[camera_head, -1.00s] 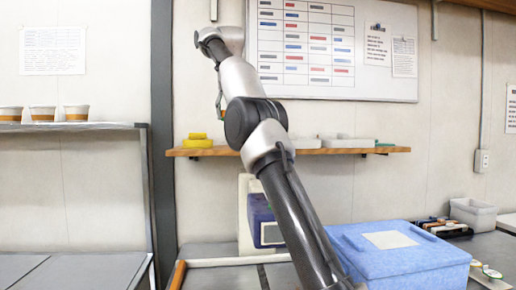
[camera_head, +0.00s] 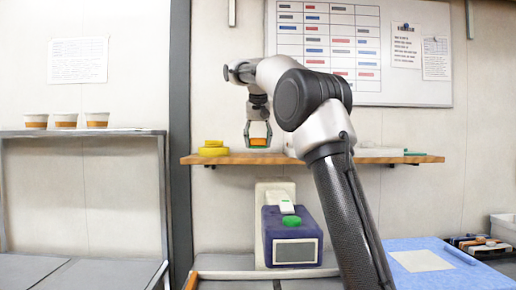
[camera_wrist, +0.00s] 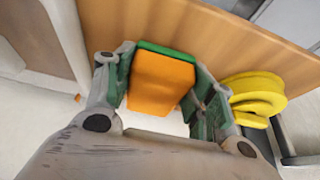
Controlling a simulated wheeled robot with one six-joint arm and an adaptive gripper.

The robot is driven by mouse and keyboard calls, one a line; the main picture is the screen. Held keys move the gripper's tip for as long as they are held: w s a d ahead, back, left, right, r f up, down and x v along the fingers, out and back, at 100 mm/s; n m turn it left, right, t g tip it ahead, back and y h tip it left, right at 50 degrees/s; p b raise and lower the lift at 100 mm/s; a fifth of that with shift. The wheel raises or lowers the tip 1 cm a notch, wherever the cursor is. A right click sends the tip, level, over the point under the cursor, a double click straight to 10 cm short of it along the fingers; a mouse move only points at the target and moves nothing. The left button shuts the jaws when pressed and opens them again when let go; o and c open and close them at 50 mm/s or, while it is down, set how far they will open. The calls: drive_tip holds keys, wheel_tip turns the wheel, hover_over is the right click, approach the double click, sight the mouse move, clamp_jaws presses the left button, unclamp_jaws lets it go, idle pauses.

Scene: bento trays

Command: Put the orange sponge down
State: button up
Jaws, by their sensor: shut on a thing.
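The orange sponge (camera_head: 258,142) is between the fingers of my gripper (camera_head: 258,140), which is shut on it. In the wrist view the sponge (camera_wrist: 160,84) shows its orange face and a green layer along the far edge, with a green-padded finger of my gripper (camera_wrist: 160,90) on each side. In the head view the sponge appears just above the front edge of the wooden shelf (camera_head: 228,159). In the wrist view the shelf board (camera_wrist: 228,42) lies behind the sponge. I cannot tell whether they touch.
Yellow items (camera_head: 213,150) lie on the shelf left of my gripper and show close to the right finger in the wrist view (camera_wrist: 257,92). White items stand farther right, partly behind my arm. A blue and white machine (camera_head: 290,240) stands below the shelf.

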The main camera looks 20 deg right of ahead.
sight(258, 147)
drive_tip(key=shift+f, duration=1.35)
drive_tip(key=shift+f, duration=0.15)
drive_tip(key=o, duration=1)
drive_tip(key=v, duration=1.2)
drive_tip(key=shift+s, duration=0.15)
